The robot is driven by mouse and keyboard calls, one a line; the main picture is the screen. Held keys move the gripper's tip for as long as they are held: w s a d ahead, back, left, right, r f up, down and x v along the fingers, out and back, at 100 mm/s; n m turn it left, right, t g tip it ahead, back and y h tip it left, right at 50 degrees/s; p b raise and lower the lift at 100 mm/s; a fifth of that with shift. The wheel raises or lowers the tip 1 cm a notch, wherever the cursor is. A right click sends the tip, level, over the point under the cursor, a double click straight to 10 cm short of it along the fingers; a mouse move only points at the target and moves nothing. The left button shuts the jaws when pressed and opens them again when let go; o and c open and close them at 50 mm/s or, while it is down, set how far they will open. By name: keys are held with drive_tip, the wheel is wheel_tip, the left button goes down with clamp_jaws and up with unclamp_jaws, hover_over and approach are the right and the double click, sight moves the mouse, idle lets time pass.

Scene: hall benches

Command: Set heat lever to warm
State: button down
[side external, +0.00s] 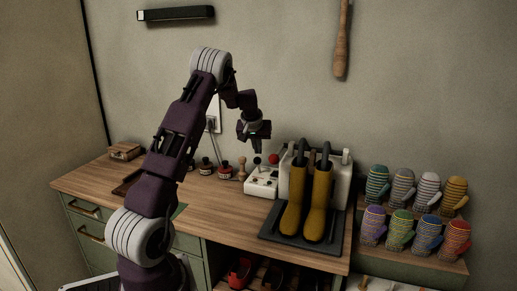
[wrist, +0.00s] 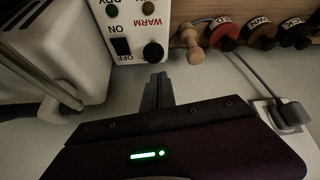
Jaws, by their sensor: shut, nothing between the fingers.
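The white control box (side external: 261,183) stands on the bench left of the boot dryer. In the wrist view the box (wrist: 135,31) appears upside down, with WARM, DRY, ON and OFF lettering. A black round knob (wrist: 153,52), likely the end of the heat lever, shows beside WARM, and a black rocker switch (wrist: 121,47) sits beside it. My gripper (side external: 259,149) is above the box, shut and empty. Its fingertips (wrist: 158,78) appear just below the knob; contact cannot be told.
A white boot dryer (side external: 341,180) with yellow boots (side external: 319,205) stands close right of the box. A wooden peg figure (side external: 242,169) and small labelled pots (side external: 224,170) stand left. A plug and cable (wrist: 290,114) are on the wall behind.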

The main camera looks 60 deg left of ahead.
drive_tip(key=shift+s+d+r, duration=0.15)
drive_tip(key=shift+s+d, duration=0.1)
drive_tip(key=s+d+r, duration=0.1)
drive_tip(key=s+d, duration=0.5)
drive_tip(key=d, duration=0.1)
drive_tip(key=shift+s+d+r, duration=0.2)
drive_tip(key=shift+s+r, duration=0.05)
drive_tip(key=shift+r, duration=0.1)
drive_tip(key=d+r+m+t+h, duration=0.1)
drive_tip(key=d+r+m, duration=0.35)
drive_tip(key=d, duration=0.75)
drive_tip(key=d+r+m+t+h, duration=0.1)
drive_tip(key=d+r+t+h, duration=0.1)
drive_tip(key=d+r, duration=0.7)
drive_tip(key=s+d+f+m+h, duration=0.1)
drive_tip(key=s+d+m, duration=0.1)
drive_tip(key=s+d, duration=0.6)
drive_tip(key=s+d+f+m+g, duration=0.1)
drive_tip(key=s+d+f+m, duration=0.1)
drive_tip(key=s+d, duration=0.7)
drive_tip(key=shift+s+d+m+h, duration=0.15)
drive_tip(key=shift+s+m+h, duration=0.25)
drive_tip(key=shift+s+m, duration=0.5)
